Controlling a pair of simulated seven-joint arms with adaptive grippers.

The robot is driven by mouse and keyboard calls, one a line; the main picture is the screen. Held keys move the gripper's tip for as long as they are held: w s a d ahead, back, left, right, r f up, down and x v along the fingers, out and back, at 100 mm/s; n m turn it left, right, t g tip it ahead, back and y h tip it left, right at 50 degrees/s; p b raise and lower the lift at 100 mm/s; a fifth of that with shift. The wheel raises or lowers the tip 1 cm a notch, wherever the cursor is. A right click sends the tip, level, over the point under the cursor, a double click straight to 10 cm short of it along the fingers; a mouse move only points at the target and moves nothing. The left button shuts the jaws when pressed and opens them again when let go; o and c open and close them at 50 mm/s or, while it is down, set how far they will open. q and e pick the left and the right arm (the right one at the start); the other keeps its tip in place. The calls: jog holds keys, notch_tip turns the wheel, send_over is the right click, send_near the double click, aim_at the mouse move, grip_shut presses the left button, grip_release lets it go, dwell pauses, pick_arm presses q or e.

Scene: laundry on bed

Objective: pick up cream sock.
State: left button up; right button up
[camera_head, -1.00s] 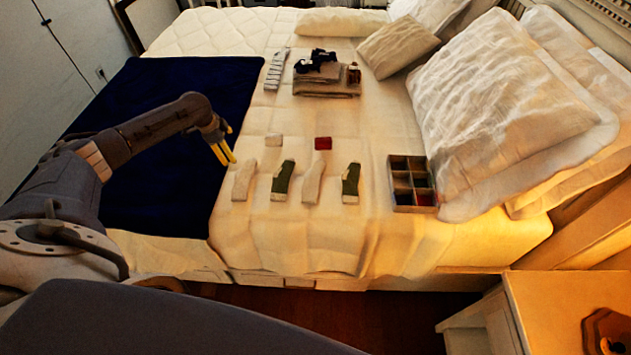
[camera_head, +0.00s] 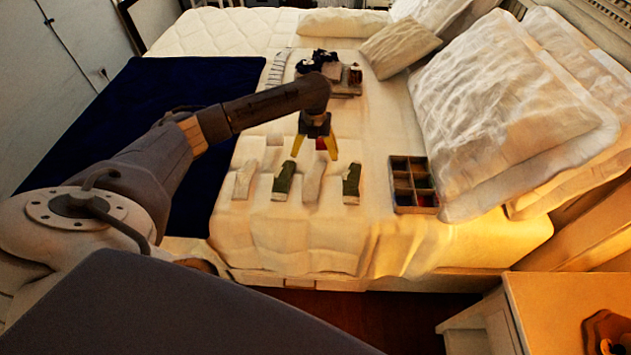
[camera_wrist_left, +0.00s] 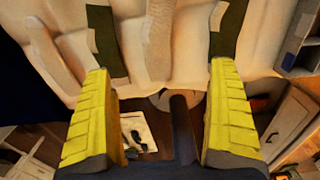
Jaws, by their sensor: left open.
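Two cream socks lie on the bed cloth, alternating with two green socks. One cream sock (camera_head: 313,184) is second from the right in the row; the other cream sock (camera_head: 244,180) is at the left end. My left gripper (camera_head: 315,154) is open and empty, with yellow fingers pointing down just above and behind the upper end of the second cream sock. In the left wrist view this cream sock (camera_wrist_left: 158,40) shows between and beyond the open fingers (camera_wrist_left: 160,75), apart from them. My right gripper is not in view.
A green sock (camera_head: 284,181) and another green sock (camera_head: 351,183) flank the cream sock closely. A divided box (camera_head: 413,182) stands to the right, near the pillows (camera_head: 500,110). A red item (camera_head: 321,144) is partly hidden behind the gripper. Folded laundry (camera_head: 345,88) lies farther back.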

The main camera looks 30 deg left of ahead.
pick_arm(q)
send_over(314, 179)
notch_tip(314, 179, down, 8)
jog(key=shift+w+d+f, duration=0.1)
jog(key=shift+f, duration=2.75)
jog(key=c, duration=1.1)
